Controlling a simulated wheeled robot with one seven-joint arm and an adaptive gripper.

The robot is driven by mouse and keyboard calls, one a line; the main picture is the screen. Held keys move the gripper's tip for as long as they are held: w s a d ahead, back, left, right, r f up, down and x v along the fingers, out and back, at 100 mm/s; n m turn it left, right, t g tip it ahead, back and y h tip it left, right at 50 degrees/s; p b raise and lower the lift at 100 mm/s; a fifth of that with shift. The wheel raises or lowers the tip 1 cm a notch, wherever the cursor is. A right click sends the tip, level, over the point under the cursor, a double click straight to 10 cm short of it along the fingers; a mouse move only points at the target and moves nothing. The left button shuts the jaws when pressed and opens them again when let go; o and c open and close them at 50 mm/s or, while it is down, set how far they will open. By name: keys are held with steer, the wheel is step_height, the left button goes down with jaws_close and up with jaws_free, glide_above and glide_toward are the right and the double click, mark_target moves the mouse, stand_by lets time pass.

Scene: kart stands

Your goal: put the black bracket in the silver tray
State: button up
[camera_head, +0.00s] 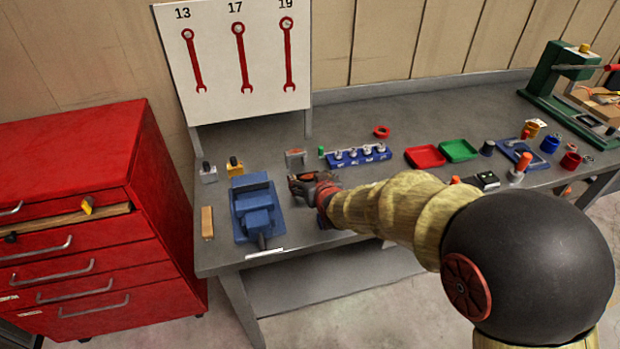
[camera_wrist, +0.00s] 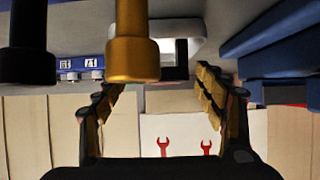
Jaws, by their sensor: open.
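My gripper (camera_head: 308,186) is low over the left part of the workbench, just right of the blue vise (camera_head: 254,212). In the wrist view its two fingers (camera_wrist: 165,95) are spread open, with nothing seen clamped between them. A gold cylinder (camera_wrist: 133,45) and a black cylinder (camera_wrist: 28,40) hang down from the top of that view, close to the camera. A pale frame-like piece (camera_wrist: 182,28) is behind the gold one. I cannot make out the black bracket or the silver tray with certainty in either view; my arm covers part of the bench.
A blue rack (camera_head: 358,156) stands right of my gripper. Red (camera_head: 425,156) and green (camera_head: 458,150) trays lie farther right. A small grey block (camera_head: 296,158) is just behind my gripper. A red drawer cabinet (camera_head: 80,200) stands left, and a wrench board (camera_head: 237,60) behind.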

steer(key=shift+r, duration=0.15)
steer(key=shift+s+r, duration=0.1)
steer(key=shift+r, duration=0.1)
steer(key=p+v, duration=0.4)
steer(key=v, duration=0.7)
steer(key=shift+s+d, duration=0.1)
steer(key=shift+s, duration=0.2)
steer(key=s+d+r+m+g+h, duration=0.1)
steer(key=s+d+r+g+h, duration=0.15)
steer(key=s+d+r, duration=0.65)
steer(key=s+d+m+g, duration=0.1)
steer(key=s+d, duration=0.3)
steer(key=s, duration=0.5)
steer(key=s+d+r+m+g, duration=0.1)
steer(key=s+d+g, duration=0.1)
steer(key=s, duration=0.7)
steer(key=shift+d+r+g+h, duration=0.15)
steer(key=shift+d+g+h, duration=0.25)
steer(key=shift+d, duration=0.45)
